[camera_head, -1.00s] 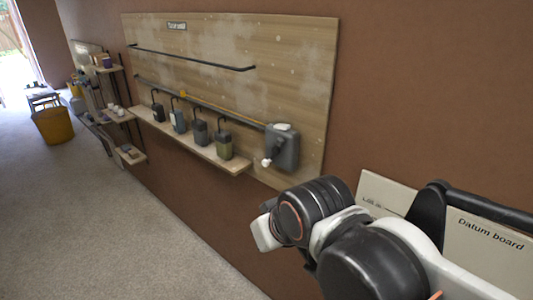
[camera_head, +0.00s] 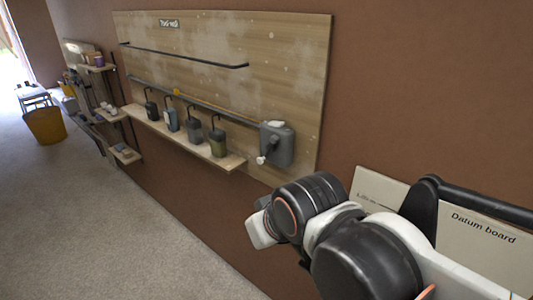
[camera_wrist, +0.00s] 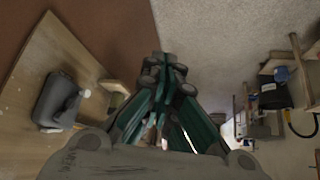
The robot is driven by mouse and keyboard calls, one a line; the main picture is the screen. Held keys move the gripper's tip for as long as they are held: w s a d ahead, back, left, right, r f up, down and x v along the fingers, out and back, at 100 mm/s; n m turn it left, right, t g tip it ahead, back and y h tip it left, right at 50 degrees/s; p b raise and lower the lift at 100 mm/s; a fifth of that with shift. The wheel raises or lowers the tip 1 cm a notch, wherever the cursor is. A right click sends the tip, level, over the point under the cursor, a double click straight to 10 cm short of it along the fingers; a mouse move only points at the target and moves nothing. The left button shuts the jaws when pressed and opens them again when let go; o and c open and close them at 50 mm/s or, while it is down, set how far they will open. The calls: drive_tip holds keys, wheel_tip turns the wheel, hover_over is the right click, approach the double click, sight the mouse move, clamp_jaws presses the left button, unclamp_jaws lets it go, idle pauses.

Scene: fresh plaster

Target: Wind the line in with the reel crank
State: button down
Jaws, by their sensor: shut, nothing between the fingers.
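The reel (camera_head: 280,146) is a grey box with a pale top, fixed at the lower right of a wooden wall board. Its crank, with a white knob (camera_head: 261,160), sticks out at the front left. A thin yellowish line (camera_head: 205,104) runs left from the reel along a dark rail to a small yellow piece (camera_head: 177,92). My gripper (camera_wrist: 165,72) has green-sided fingers, is shut and empty, and is apart from the crank. The head view does not show the fingertips clearly.
A narrow shelf (camera_head: 228,162) below the rail holds several dark canisters (camera_head: 194,131) beneath hooks. A datum board (camera_head: 485,245) is at right, partly behind my arm. A yellow bin (camera_head: 46,126) stands far left. The floor (camera_head: 110,220) along the wall is clear.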

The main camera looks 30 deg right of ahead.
drive_tip(key=c, duration=1.7)
unclamp_jaws()
drive_tip(key=shift+w, duration=0.1)
drive_tip(key=shift+o, duration=1.4)
drive_tip(key=w+d+m+g+h, duration=0.1)
drive_tip(key=w+d+h, duration=0.3)
drive_tip(key=w, duration=0.4)
drive_tip(key=shift+w+d+f+m+g+b, duration=0.2)
drive_tip(key=shift+w+d+m+g+b, duration=0.15)
drive_tip(key=shift+d+m, duration=0.25)
drive_tip(key=m+h+b, duration=0.2)
drive_tip(key=m+h, duration=0.8)
drive_tip(key=h, duration=0.3)
approach(259, 161)
drive_tip(key=b+x, duration=0.3)
drive_tip(key=x, duration=0.6)
drive_tip(key=shift+d+f, duration=0.1)
drive_tip(key=shift+c, duration=0.2)
clamp_jaws()
